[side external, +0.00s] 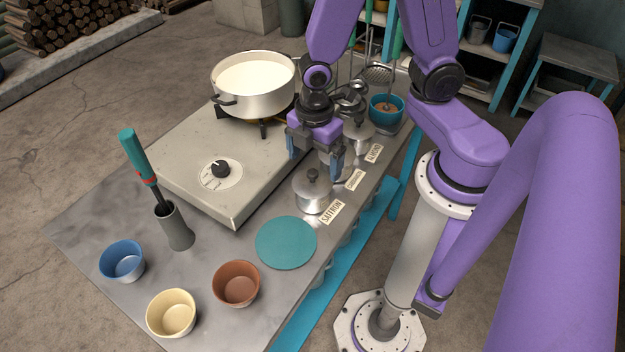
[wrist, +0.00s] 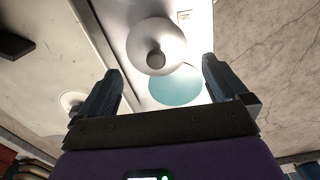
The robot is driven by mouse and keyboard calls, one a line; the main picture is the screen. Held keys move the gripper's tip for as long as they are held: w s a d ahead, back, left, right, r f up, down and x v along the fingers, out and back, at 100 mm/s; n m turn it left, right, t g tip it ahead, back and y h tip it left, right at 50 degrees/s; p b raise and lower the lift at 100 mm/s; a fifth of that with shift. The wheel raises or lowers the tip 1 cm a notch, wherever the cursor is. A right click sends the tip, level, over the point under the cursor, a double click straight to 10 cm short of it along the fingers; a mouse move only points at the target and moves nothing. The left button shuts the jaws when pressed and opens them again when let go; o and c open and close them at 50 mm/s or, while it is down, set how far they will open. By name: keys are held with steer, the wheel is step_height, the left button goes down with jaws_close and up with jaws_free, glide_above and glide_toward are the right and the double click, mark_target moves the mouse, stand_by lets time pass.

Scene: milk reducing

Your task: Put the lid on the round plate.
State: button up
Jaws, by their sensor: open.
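A shiny metal lid (side external: 311,187) with a dark round knob sits on a metal container by the "SAFFRON" label in the side view. In the wrist view the lid (wrist: 158,44) shows ahead of the fingers, its knob roughly centred between them. The teal round plate (side external: 286,242) lies flat and bare on the counter, in front of the lidded container. In the wrist view the plate (wrist: 178,86) is partly covered by the lid. My gripper (side external: 313,160) is open and empty, above and just behind the lid, apart from it.
A stove (side external: 220,160) with a white pot (side external: 254,85) of milk stands left of the container. More lidded containers with labels line the counter behind. Blue (side external: 122,261), yellow (side external: 171,313) and brown (side external: 236,284) cups and a utensil holder (side external: 174,228) stand at the front left.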

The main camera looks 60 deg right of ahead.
mark_target(313, 172)
steer(key=shift+w+f, duration=0.15)
steer(key=shift+f, duration=1.15)
steer(key=shift+w+f, duration=0.1)
steer(key=shift+f, duration=1.15)
steer(key=shift+s+d, duration=0.1)
steer(key=c, duration=1.1)
steer(key=shift+c, duration=0.2)
